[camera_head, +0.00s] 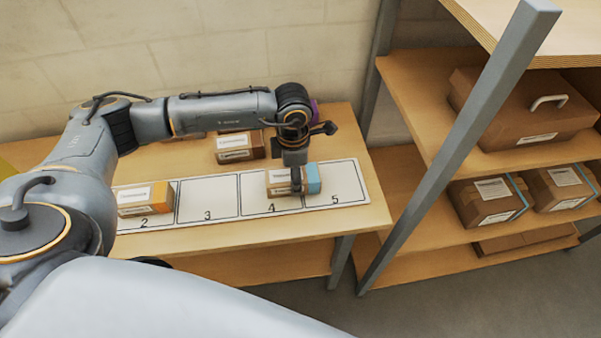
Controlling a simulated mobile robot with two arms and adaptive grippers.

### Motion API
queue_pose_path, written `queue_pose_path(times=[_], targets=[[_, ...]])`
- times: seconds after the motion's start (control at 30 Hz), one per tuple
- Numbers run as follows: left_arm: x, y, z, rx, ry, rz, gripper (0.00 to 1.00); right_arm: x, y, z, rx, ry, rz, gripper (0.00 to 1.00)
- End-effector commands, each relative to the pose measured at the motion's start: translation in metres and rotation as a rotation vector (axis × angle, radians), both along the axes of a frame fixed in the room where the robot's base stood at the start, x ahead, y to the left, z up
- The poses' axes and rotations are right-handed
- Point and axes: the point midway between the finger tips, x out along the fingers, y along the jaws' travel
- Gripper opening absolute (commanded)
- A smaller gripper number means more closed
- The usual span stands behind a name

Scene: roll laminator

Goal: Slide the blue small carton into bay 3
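The small carton with a blue end (313,179) lies on the numbered white board across the line between bays 4 and 5. Bay 3 (208,197) is empty. My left gripper (296,186) points down at the carton, and a dark finger shows against its near side. The far side of the gripper is hidden, so I cannot tell whether it grips the carton or only touches it. My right gripper is not in view.
An orange-marked carton (145,198) sits in bay 2. Another carton (240,146) stands behind the board on the table (372,200). A shelf rack (440,190) with several boxes stands at the right, its grey post close to the table.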

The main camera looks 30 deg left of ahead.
Motion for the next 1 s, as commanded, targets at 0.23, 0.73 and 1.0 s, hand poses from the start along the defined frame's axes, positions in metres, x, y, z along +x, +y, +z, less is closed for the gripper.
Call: queue_pose_path(times=[0.23, 0.73, 1.0], targets=[[-0.008, 0.011, -0.001, 0.001, 0.002, 0.000, 0.20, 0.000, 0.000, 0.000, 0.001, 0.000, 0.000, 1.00], [-0.022, 0.031, -0.001, 0.001, 0.002, 0.001, 0.20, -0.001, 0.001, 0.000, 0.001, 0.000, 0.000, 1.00], [-0.030, 0.043, -0.001, 0.001, 0.002, 0.001, 0.20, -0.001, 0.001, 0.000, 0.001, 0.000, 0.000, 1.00]])
